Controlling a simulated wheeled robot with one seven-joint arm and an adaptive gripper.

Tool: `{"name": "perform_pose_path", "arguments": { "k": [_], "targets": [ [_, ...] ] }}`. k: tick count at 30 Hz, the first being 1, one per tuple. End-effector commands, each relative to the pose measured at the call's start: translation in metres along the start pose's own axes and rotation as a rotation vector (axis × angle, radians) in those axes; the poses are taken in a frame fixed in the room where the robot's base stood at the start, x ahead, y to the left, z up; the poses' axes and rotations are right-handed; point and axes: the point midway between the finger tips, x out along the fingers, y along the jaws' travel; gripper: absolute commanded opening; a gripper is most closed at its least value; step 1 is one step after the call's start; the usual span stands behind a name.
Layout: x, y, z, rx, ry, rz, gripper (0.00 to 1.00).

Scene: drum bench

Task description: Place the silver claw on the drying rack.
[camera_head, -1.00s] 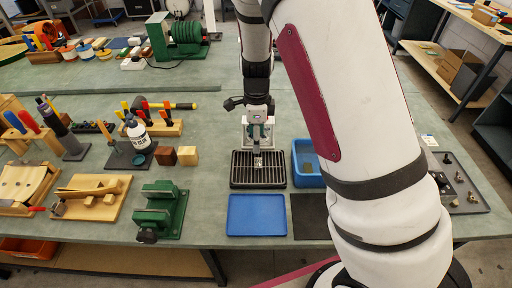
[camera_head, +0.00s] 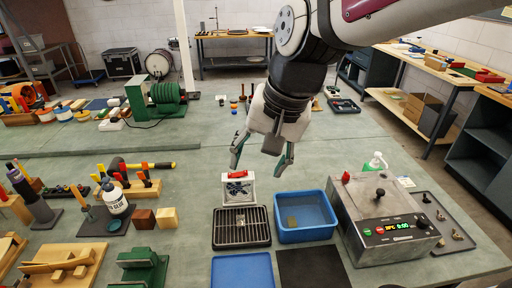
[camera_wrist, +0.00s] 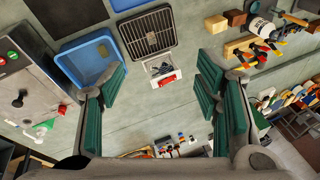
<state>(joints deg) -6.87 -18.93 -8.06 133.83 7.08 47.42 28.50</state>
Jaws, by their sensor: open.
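The drying rack (camera_head: 241,240) is a black slatted tray on the green bench. It also shows at the top of the wrist view (camera_wrist: 136,51). A small silvery piece (camera_head: 240,218) appears to lie on its slats, probably the silver claw, but it is too small to make out clearly. My gripper (camera_head: 261,163) is open and empty, raised above the bench and apart from the rack. Its green-padded fingers stand wide apart in the wrist view (camera_wrist: 160,78), with nothing between them.
A white stand with a red top (camera_head: 238,191) stands just behind the rack. A blue bin (camera_head: 304,236) holding a small tan piece is right of it. A grey control box (camera_head: 382,250) is further right. A blue mat (camera_head: 242,272) lies in front. Glue bottle and wooden blocks are left.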

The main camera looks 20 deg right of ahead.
Motion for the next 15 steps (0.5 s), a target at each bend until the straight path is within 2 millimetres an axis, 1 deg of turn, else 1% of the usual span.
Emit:
{"name": "perform_pose_path", "arguments": {
  "k": [1, 3, 6, 10, 15],
  "targets": [
    [-0.015, 0.007, 0.01, -0.09, 0.036, -0.009, 0.58],
    [-0.03, 0.017, 0.022, -0.219, 0.079, -0.005, 0.58],
    [-0.045, 0.03, 0.038, -0.381, 0.135, 0.014, 0.58],
    [-0.056, 0.043, 0.052, -0.53, 0.186, 0.046, 0.58],
    [-0.061, 0.05, 0.06, -0.613, 0.213, 0.072, 0.58]
  ]
}}
